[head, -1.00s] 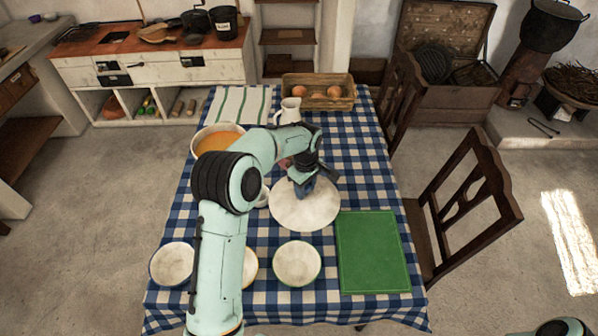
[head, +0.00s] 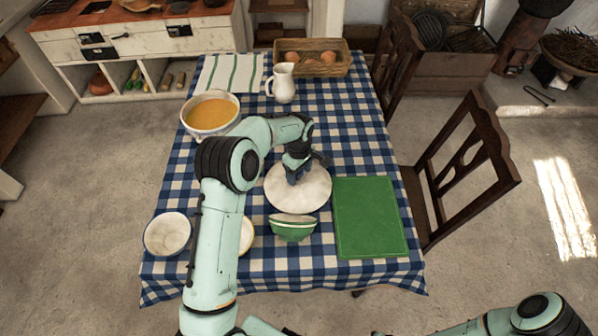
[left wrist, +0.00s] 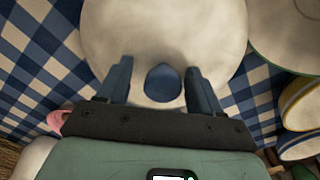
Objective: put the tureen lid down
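The tureen lid (head: 285,199), a cream disc with a blue knob (left wrist: 163,83), lies over the checked cloth left of the green board. Its near edge meets the green bowl; I cannot tell whether it lies fully flat on the cloth. My left gripper (head: 297,178) is over the knob. In the left wrist view its two blue fingers (left wrist: 160,88) stand apart either side of the knob, with gaps showing on both sides. The tureen (head: 207,131), uncovered with orange soup, stands to the left. My right gripper is not in view.
The green bowl (head: 293,232) appears tipped away from me, against the lid. A white bowl (head: 168,235) and a partly hidden yellow-rimmed one (head: 247,235) stand nearby. The green board (head: 370,217) is to the right. A pitcher (head: 283,84) and basket (head: 330,69) stand behind.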

